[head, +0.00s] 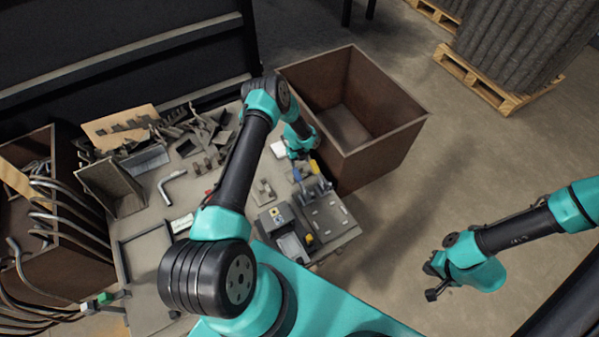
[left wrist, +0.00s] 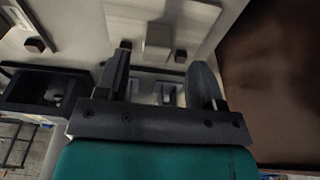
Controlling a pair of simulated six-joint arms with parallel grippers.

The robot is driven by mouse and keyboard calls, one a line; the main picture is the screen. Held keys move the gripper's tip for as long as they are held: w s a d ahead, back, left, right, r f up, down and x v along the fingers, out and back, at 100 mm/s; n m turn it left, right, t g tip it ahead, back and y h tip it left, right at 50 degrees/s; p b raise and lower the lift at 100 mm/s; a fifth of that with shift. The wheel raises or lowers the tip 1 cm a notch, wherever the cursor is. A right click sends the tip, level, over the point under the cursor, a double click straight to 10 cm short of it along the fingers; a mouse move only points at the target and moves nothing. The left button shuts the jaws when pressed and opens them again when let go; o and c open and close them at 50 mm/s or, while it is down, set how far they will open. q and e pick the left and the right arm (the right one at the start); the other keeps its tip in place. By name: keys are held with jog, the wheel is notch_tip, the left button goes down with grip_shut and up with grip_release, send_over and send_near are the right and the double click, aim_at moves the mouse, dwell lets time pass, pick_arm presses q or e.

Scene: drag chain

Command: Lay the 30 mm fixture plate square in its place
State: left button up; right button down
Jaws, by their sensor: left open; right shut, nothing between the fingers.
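My left gripper (head: 312,178) reaches down over the right end of the workbench, above a grey flat plate (head: 328,216) with slots. In the left wrist view its two dark fingers (left wrist: 162,75) are apart. Between and beyond them lies a pale panel (left wrist: 120,18) with a raised block (left wrist: 158,36); nothing is visibly gripped. I cannot tell which piece is the 30 mm fixture plate. A small grey notched piece (head: 263,191) lies left of the slotted plate. My right gripper (head: 433,284) is shut and empty, hanging over the floor away from the bench.
A brown open box (head: 385,152) stands against the bench's right side, close to my left gripper; its wall shows in the wrist view (left wrist: 275,70). A grey device (head: 283,232) sits beside the slotted plate. Metal scraps (head: 205,135) crowd the bench's back.

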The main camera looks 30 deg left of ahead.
aim_at(299, 166)
pick_arm(q)
jog(key=shift+s+d+f, duration=0.1)
jog(key=shift+f, duration=0.75)
jog(key=shift+s+d+f, duration=0.15)
jog(key=shift+f, duration=0.7)
jog(key=shift+s+d+f, duration=0.1)
jog(key=shift+f, duration=0.75)
grip_shut()
